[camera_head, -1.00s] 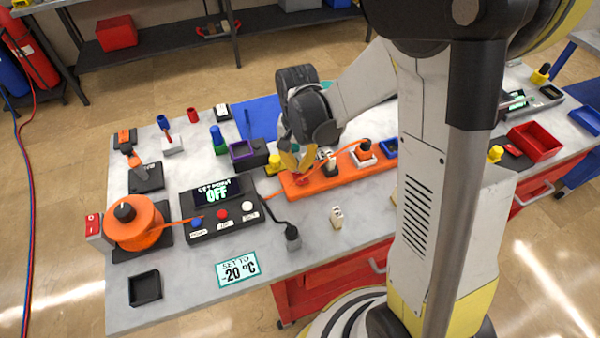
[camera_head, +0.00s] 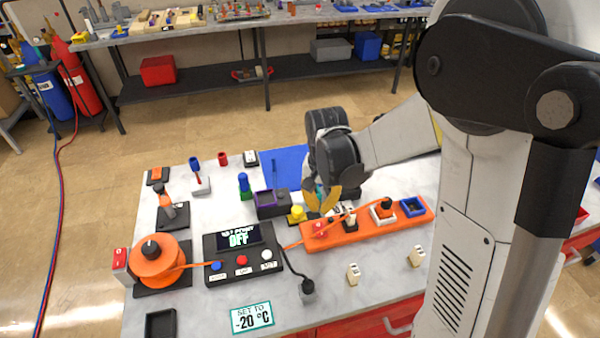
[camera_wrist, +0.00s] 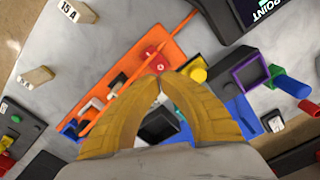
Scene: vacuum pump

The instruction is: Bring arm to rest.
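My gripper (camera_head: 324,207) hangs above the left end of the orange power strip (camera_head: 350,229), with its yellow fingers pointing down. In the wrist view the fingertips (camera_wrist: 161,77) come together with hardly a gap and hold nothing. A red switch or plug (camera_head: 319,229) sits on the strip just below the fingertips; it also shows in the wrist view (camera_wrist: 155,56). My arm reaches in from the right and hides part of the table's right side.
The control box (camera_head: 242,262) reads OFF. An orange cable reel (camera_head: 157,262) stands to its left. A yellow button (camera_head: 297,212), a purple-rimmed box (camera_head: 266,198) and a green-blue cylinder (camera_head: 244,186) stand close to the gripper. Small labelled blocks (camera_head: 353,274) lie in front of the strip.

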